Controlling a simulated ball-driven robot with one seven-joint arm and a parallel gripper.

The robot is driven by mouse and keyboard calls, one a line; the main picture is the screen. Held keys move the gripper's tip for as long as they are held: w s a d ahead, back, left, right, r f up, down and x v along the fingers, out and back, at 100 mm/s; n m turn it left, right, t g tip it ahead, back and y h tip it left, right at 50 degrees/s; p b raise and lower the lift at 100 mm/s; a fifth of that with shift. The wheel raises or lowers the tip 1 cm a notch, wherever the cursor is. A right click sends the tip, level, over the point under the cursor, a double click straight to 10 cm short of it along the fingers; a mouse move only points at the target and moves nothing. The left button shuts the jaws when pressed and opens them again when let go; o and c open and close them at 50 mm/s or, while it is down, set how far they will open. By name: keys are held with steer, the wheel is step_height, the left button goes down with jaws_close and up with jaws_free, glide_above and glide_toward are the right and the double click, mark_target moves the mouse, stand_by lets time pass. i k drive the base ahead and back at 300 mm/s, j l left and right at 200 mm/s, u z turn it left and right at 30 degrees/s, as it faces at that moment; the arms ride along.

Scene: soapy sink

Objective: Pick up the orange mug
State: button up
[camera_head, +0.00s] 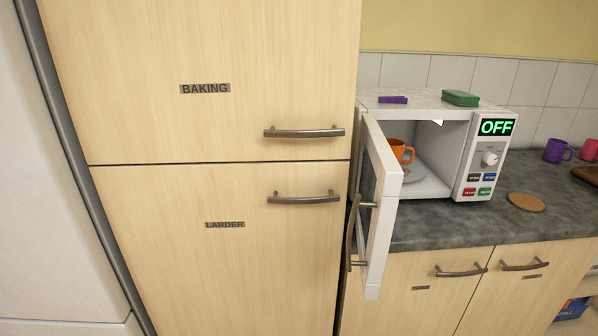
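The orange mug (401,151) stands inside the white microwave (461,153), near the left of its cavity. It appears to rest on a pale plate or turntable (411,173). The microwave door (383,190) is swung open toward me and hides the left part of the cavity. The mug's handle points to the right. My gripper is not in view.
A tall wooden cupboard (215,120) fills the left and middle. On the microwave lie a purple block (393,100) and a green block (460,98). A round cork coaster (526,202), a purple mug (557,151) and a pink mug (590,150) are on the counter.

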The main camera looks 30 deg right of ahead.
mark_target(397, 155)
steer(key=i+j+z, duration=0.2)
steer(key=z, duration=0.15)
steer(key=i+j+z, duration=0.1)
steer(key=j+z, duration=0.25)
steer(key=i+j+z, duration=0.1)
steer(key=j+z, duration=0.25)
